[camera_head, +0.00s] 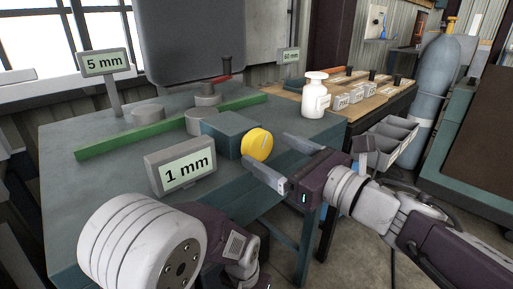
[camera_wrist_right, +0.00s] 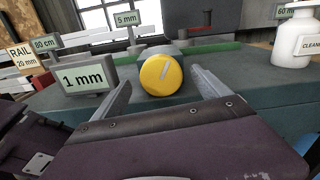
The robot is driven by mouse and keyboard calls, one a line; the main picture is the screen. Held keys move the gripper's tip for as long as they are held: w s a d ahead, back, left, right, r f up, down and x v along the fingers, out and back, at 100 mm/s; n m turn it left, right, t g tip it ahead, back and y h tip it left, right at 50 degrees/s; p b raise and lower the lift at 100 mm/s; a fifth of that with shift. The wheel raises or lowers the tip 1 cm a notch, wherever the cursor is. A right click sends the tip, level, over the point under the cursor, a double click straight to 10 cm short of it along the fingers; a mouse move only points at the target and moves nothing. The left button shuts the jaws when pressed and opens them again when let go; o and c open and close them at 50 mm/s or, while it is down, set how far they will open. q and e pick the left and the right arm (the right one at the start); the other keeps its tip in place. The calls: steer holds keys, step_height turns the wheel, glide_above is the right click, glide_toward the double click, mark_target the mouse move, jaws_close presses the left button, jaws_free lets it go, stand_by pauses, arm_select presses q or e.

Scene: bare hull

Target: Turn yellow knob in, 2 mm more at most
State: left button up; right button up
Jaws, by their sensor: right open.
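The yellow knob (camera_head: 257,145) is a round disc on the front of a dark teal block (camera_head: 222,130) on the bench. In the right wrist view the knob (camera_wrist_right: 158,78) faces me, with a pale slanted mark on its face. My right gripper (camera_head: 264,149) is open, with its fingers pointing at the knob. In the wrist view my right gripper's fingers (camera_wrist_right: 160,82) stand on either side of the knob, with gaps showing. A "1 mm" sign (camera_head: 181,170) stands left of the knob. My left arm shows at the lower left, but its gripper does not.
A green rail (camera_head: 120,139) runs across the teal bench (camera_head: 90,200). A "5 mm" sign (camera_head: 104,63) stands at the back left. A white bottle (camera_head: 315,96) stands right of the block, behind my right gripper. Grey bins (camera_head: 391,140) are farther right.

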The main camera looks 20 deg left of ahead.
mark_target(263, 145)
steer(key=x, duration=0.4)
steer(key=shift+w+a, duration=0.1)
steer(key=shift+a, duration=0.05)
steer(key=c, duration=1.4)
steer(key=m, duration=0.3)
steer(key=shift+r, duration=0.1)
steer(key=m, duration=0.2)
steer(key=shift+w+m, duration=0.1)
steer(key=shift+m, duration=0.3)
steer(key=o, duration=1.4)
